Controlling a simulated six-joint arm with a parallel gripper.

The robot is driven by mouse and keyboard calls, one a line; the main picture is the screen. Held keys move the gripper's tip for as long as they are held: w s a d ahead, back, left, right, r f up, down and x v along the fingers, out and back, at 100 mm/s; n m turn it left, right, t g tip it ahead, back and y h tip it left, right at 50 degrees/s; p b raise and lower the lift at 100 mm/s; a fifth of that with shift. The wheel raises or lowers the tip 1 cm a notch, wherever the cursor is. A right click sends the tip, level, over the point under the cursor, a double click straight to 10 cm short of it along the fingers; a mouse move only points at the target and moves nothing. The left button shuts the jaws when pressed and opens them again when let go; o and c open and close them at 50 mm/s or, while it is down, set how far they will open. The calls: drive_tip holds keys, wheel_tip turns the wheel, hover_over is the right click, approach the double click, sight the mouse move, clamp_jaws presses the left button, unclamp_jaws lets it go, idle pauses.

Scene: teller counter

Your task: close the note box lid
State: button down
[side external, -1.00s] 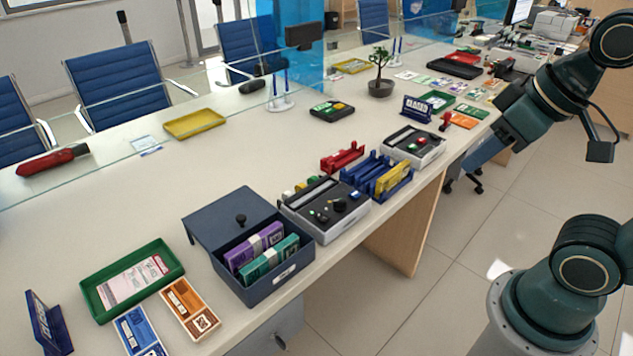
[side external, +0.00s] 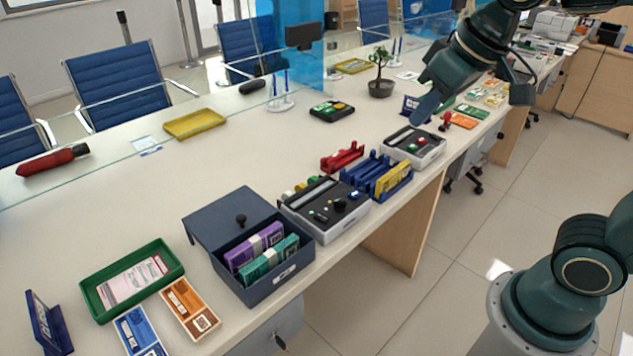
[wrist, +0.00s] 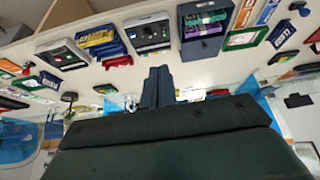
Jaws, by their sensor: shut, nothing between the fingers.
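The note box (side external: 272,283) is dark blue and stands on the counter's front part, left of centre in the side view. Its lid (side external: 218,216) is open, leaning back on the far side, with a black knob (side external: 240,220) on the face turned up. Purple banknotes (side external: 253,245) and green banknotes (side external: 268,259) stand inside. The box also shows at the top of the wrist view (wrist: 203,48). My gripper (side external: 424,109) is shut and empty, above the counter, well to the right of the box. Its fingers show in the wrist view (wrist: 158,85).
A grey-black tray (side external: 330,220) stands just right of the box, then a blue rack (side external: 375,170) and another tray (side external: 415,147). A green tray (side external: 105,312) lies left. A potted plant (side external: 381,87) and glass screen stand behind. The counter behind the box is clear.

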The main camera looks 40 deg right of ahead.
drive_tip(key=w+a, duration=0.4)
drive_tip(key=w, duration=0.7)
drive_tip(key=n+g, duration=0.1)
hover_over(232, 220)
drive_tip(key=s, duration=0.1)
wheel_tip(232, 220, down, 17)
drive_tip(key=shift+d+r, duration=0.1)
drive_tip(key=shift+d, duration=0.05)
drive_tip(key=x, duration=1)
drive_tip(key=shift+s, duration=0.2)
drive_tip(key=shift+s+d+f, duration=0.1)
drive_tip(key=shift+s+f, duration=0.05)
drive_tip(key=shift+s, duration=0.8)
drive_tip(key=shift+s+d+f, duration=0.1)
drive_tip(key=shift+s+f, duration=0.05)
drive_tip(key=shift+s, duration=0.85)
drive_tip(key=shift+s, duration=0.1)
